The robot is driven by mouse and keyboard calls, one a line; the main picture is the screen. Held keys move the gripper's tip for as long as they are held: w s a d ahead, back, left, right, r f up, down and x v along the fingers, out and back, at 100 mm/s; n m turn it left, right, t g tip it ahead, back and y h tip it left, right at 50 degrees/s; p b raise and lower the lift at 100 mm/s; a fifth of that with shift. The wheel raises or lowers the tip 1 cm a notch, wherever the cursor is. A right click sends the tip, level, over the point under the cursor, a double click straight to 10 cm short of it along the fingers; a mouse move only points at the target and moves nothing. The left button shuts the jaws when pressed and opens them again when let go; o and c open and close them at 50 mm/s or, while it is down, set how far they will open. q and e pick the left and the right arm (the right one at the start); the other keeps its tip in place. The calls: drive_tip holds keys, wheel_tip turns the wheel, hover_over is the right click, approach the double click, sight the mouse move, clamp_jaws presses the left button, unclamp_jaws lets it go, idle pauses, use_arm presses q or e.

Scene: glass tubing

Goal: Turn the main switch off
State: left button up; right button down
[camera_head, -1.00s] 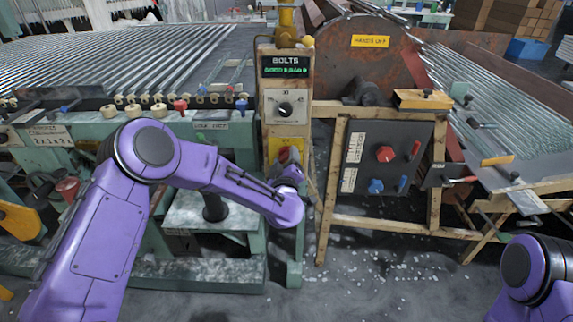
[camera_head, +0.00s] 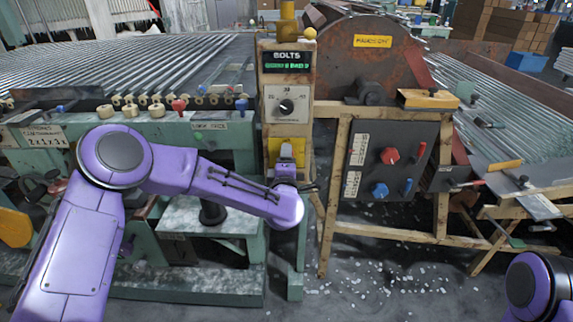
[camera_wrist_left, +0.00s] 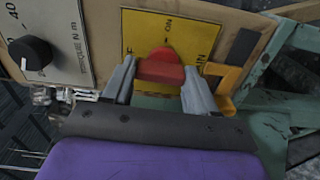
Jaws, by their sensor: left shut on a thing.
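The main switch is a red knob (camera_wrist_left: 161,68) on a yellow plate (camera_wrist_left: 190,27) low on the wooden control post. Its narrower end is up, below the word ON; a partly hidden label shows at its left. My left gripper (camera_wrist_left: 159,74) is shut on the red knob, with one grey finger on each side. In the head view the left gripper (camera_head: 287,158) covers the knob, and the yellow plate (camera_head: 273,147) shows around it. My right gripper is out of view; only part of the right arm shows at the lower right.
Above the switch are a black dial (camera_head: 286,107) and a BOLTS display (camera_head: 286,63). A dark panel (camera_head: 375,135) with red and blue knobs stands to the right on a wooden frame. A yellow-orange part (camera_wrist_left: 228,85) sits close beside the right finger in the wrist view.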

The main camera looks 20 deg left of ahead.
use_arm(q)
drive_tip(key=shift+f+n, duration=0.1)
drive_tip(key=shift+n, duration=0.2)
drive_tip(key=o, duration=1.1)
drive_tip(key=shift+c, duration=0.2)
drive_tip(key=v, duration=1)
drive_tip(key=shift+s+b, duration=0.35)
drive_tip(key=shift+b, duration=0.1)
drive_tip(key=shift+d, duration=0.1)
